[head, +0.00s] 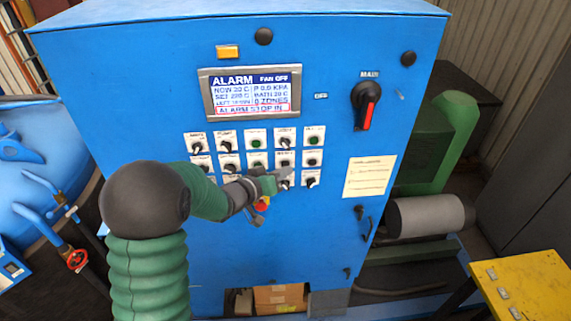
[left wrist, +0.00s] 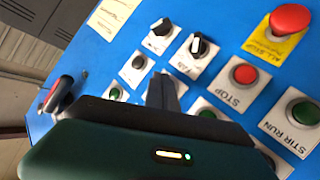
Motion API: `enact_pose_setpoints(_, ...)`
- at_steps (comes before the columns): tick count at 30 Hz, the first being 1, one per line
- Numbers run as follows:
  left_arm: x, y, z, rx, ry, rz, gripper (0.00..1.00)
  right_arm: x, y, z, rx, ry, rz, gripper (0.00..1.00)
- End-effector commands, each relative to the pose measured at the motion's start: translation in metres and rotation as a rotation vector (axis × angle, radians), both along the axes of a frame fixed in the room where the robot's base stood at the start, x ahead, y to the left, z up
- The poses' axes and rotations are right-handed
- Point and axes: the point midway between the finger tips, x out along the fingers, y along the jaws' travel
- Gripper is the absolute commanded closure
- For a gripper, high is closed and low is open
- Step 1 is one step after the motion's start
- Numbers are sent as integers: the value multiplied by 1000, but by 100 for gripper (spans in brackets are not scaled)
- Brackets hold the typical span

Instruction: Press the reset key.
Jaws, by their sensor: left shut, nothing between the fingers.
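The blue control cabinet (head: 330,225) carries several rows of small white-plated switches and buttons. Most labels are too small to read, so I cannot tell which one is the reset key. The display (head: 250,91) reads ALARM, with ALARM STOP IN on its bottom line. My left gripper (head: 285,180) is shut and empty, in front of the lower right part of the rows, hiding some controls. In the left wrist view its dark fingers (left wrist: 163,92) point at a white plate and cover most of it. I cannot tell whether they touch it. My right gripper is not in view.
A red ALL STOP button (left wrist: 290,19), a red STOP button (left wrist: 244,73) and a green STIR RUN button (left wrist: 305,113) are close by. A MAIN rotary switch (head: 367,103) is at upper right. A yellow table (head: 535,280) stands at lower right.

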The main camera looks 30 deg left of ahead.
Motion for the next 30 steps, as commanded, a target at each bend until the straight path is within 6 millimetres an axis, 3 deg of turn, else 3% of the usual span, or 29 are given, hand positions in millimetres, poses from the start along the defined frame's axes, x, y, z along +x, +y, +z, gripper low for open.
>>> enact_pose_setpoints(30, 9, 5, 0, 0, -1, 0, 100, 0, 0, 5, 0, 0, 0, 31)
